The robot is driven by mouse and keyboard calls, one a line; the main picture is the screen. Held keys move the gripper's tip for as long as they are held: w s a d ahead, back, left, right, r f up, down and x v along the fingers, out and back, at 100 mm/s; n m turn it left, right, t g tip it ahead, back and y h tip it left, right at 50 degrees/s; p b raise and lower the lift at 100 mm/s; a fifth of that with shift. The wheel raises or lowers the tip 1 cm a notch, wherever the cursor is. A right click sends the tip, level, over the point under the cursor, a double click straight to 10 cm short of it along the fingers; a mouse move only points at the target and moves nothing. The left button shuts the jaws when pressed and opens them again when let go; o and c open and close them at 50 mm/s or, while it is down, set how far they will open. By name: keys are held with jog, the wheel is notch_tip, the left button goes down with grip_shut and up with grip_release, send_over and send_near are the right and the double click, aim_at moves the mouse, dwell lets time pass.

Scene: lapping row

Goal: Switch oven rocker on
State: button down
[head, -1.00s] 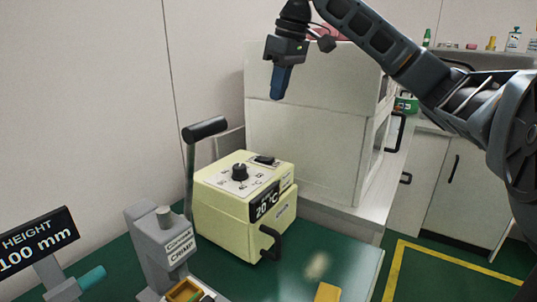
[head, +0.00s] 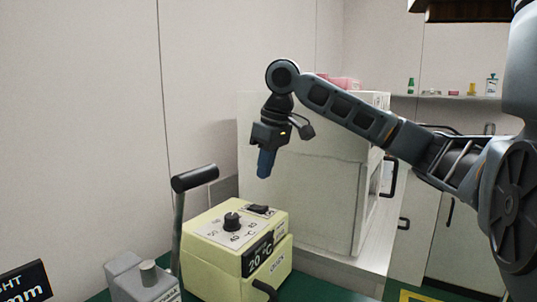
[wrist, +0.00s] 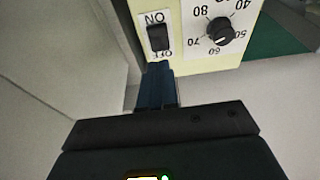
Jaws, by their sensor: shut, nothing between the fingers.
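The oven (head: 222,262) is a pale yellow box with a "20 °C" display on its front. Its black rocker (head: 258,210) is on the top panel, behind the black dial (head: 231,221). In the wrist view the rocker (wrist: 158,38) sits between the "ON" and "OFF" labels, with the dial (wrist: 220,29) to its right. My gripper (head: 265,163) points down above the rocker, apart from it, with its blue fingers together and empty. In the wrist view my fingertips (wrist: 158,70) appear just below the "OFF" label. The rocker's tilt is hard to tell.
A lever with a black handle (head: 195,178) stands left of the oven. A grey crimp device (head: 145,282) is at front left. A large white cabinet (head: 300,170) stands behind the oven, close to my gripper. A shelf (head: 450,97) holds small bottles.

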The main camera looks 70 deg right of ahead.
aim_at(262, 208)
jog(key=x, duration=0.2)
jog(key=s+x, duration=0.1)
jog(key=x, duration=0.4)
jog(key=shift+s+a+f, duration=0.15)
jog(key=shift+a+f, duration=0.05)
jog(key=shift+b, duration=0.3)
jog(key=shift+s+a+f+t+b, duration=0.1)
jog(key=shift+s+f+t+b, duration=0.05)
jog(key=shift+f+t+b, duration=0.8)
jog(key=shift+r+g, duration=0.25)
jog(key=shift+r, duration=0.35)
jog(key=shift+p, duration=0.3)
jog(key=shift+w+d+r+p, duration=0.15)
jog(key=shift+w+p, duration=0.1)
jog(key=shift+w, duration=0.15)
jog(key=shift+w+d+r+p, duration=0.1)
jog(key=shift+w+r+p, duration=0.1)
jog(key=shift+w, duration=0.15)
